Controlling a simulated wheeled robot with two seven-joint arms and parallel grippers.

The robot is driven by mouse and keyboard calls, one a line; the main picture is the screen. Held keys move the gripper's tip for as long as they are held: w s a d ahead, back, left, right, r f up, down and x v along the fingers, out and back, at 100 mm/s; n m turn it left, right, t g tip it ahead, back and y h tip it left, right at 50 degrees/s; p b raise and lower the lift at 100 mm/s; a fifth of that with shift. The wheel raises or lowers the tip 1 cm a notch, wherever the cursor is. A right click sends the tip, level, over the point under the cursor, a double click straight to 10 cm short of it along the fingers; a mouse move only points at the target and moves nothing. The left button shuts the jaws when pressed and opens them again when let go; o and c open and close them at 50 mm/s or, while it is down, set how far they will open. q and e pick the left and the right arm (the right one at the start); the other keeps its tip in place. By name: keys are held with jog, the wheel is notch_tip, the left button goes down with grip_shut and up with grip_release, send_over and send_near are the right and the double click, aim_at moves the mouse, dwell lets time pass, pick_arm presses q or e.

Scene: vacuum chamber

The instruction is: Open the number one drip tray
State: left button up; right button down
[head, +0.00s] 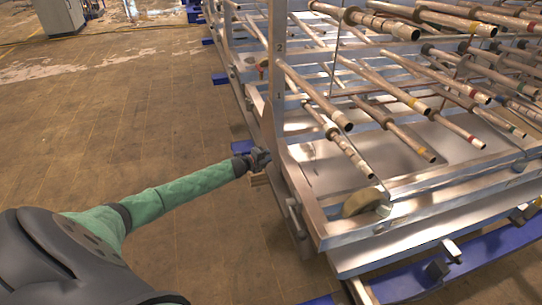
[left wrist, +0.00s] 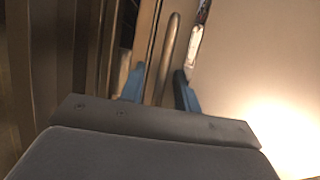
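A steel rack post (head: 278,75) carries a "2" above a "1". Below the lower pipes lies a shiny metal sheet (head: 322,180), which looks like the number one drip tray; its edges are partly hidden by pipes and frame. My left gripper (head: 262,158) is beside the rack's left side, near the foot of the post. In the left wrist view, its two blue fingers (left wrist: 160,88) stand apart. A rounded metal bar, perhaps a handle (left wrist: 169,48), shows between and beyond them; I cannot tell whether they touch it. My right gripper is out of view.
Several long pipes (head: 318,100) stick out of the rack towards the front. A small bar handle (head: 295,217) is on the rack's lower left side. A round tan wheel (head: 361,202) sits at the front corner. Blue beams (head: 405,284) lie below. The brown floor (head: 130,130) on the left is clear.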

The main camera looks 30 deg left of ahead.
pick_arm(q)
grip_shut()
